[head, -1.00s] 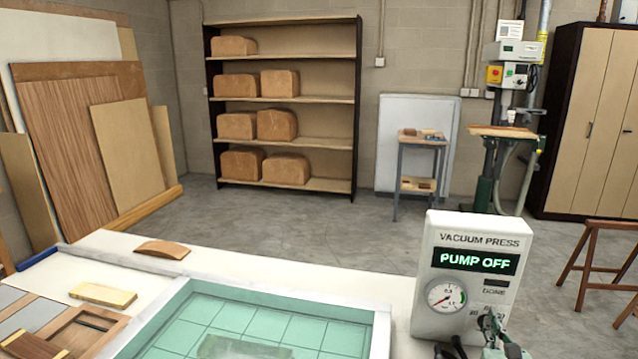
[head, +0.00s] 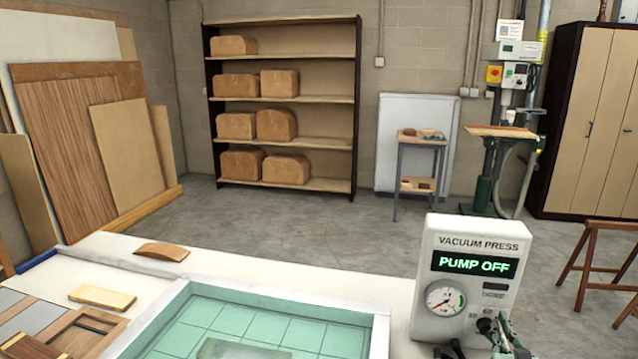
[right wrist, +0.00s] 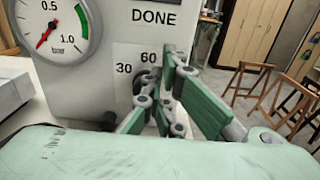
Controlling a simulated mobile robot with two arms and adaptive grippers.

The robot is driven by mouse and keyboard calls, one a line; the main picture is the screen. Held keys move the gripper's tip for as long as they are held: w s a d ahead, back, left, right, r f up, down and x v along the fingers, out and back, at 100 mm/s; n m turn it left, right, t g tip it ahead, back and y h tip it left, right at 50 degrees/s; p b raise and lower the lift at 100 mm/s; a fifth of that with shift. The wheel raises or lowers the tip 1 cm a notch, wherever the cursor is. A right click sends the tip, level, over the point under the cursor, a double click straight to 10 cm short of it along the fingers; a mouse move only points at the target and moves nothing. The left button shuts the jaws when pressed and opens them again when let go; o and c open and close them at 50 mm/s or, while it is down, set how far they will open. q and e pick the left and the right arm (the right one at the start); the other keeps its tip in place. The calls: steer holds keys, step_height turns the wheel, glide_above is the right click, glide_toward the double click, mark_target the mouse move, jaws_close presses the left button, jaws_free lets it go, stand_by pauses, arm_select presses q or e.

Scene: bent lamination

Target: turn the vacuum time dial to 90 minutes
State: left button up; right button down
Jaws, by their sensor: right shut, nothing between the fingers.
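The vacuum press control box (head: 468,270) stands at the right of the white bench in the head view. Its display (head: 474,264) reads PUMP OFF. The dark vacuum time dial (head: 486,325) is low on its front; in the right wrist view the dial (right wrist: 150,80) is partly hidden by my fingers. The marks 30 and 60 show beside it; the 90 mark and the pointer cannot be made out. My right gripper (head: 503,328) is shut and empty, close at the dial's right; I cannot tell whether it touches. My left gripper is out of view.
A pressure gauge (head: 445,299) sits on the box left of the dial. A teal press bed (head: 262,324) in a pale frame fills the bench front. Wood pieces (head: 102,297) lie at left. Wooden trestles (head: 597,262) stand right of the box, with open floor behind.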

steer(key=shift+s+f, duration=0.15)
steer(key=shift+f, duration=0.15)
steer(key=shift+d+r+p, duration=0.1)
steer(key=shift+r+p, duration=0.3)
steer(key=shift+p, duration=0.05)
steer(key=p+v, duration=0.1)
steer(key=v, duration=0.4)
steer(key=shift+s, duration=0.4)
